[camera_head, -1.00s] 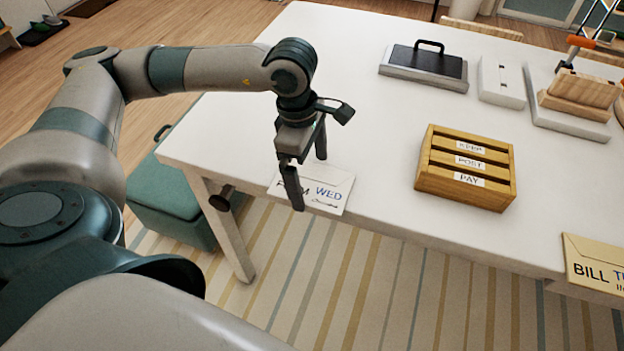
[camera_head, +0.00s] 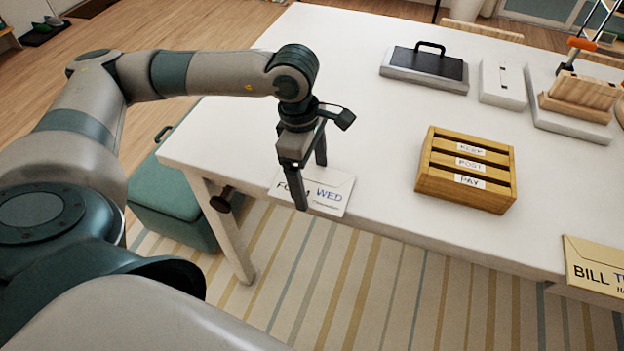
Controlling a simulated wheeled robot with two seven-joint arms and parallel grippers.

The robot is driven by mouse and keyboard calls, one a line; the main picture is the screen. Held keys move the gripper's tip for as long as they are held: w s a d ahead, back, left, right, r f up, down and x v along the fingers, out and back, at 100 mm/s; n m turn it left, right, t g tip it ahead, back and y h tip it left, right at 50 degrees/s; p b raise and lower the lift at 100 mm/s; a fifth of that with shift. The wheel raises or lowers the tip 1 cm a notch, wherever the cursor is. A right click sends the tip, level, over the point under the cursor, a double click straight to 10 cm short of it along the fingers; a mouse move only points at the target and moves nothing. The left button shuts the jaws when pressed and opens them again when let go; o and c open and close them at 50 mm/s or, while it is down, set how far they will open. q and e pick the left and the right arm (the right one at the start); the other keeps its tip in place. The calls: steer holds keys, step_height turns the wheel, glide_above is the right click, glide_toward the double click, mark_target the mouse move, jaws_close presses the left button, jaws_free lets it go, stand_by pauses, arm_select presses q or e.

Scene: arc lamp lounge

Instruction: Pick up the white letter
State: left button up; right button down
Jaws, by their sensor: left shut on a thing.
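The white letter (camera_head: 333,193) lies at the near left edge of the white table (camera_head: 370,130), with its front part sticking out past the edge. It bears the word "WED" and another word partly hidden by a finger. My left gripper (camera_head: 311,182) is at the letter, one finger in front of it and one behind, and is shut on it. The letter looks level with the tabletop; I cannot tell whether it is clear of it. My right gripper is not in view.
A wooden sorter (camera_head: 466,168) labelled KEEP, POST and PAY stands right of the letter. A tan BILL envelope (camera_head: 594,264) overhangs the right front edge. A black-handled tray (camera_head: 425,67) and a white box (camera_head: 502,83) stand farther back. A green ottoman (camera_head: 170,195) is left.

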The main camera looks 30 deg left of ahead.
mark_target(311, 184)
arm_select(q)
steer(key=shift+r, duration=0.15)
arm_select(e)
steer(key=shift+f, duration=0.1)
arm_select(q)
steer(key=shift+r, duration=0.25)
steer(key=shift+r+b, duration=0.35)
steer(key=shift+b, duration=0.05)
step_height(311, 184, up, 2)
steer(key=shift+r+b, duration=0.2)
steer(key=shift+b, duration=0.25)
steer(key=w+d, duration=0.1)
steer(key=d+r, duration=0.1)
steer(key=w+d+r+b, duration=0.1)
steer(key=shift+w+d+r, duration=0.25)
steer(key=shift+w+d, duration=0.05)
steer(key=shift+d, duration=0.05)
steer(key=w+d+r+b, duration=0.2)
steer(key=w+d+r, duration=0.2)
steer(key=d, duration=0.2)
steer(key=shift+r, duration=0.3)
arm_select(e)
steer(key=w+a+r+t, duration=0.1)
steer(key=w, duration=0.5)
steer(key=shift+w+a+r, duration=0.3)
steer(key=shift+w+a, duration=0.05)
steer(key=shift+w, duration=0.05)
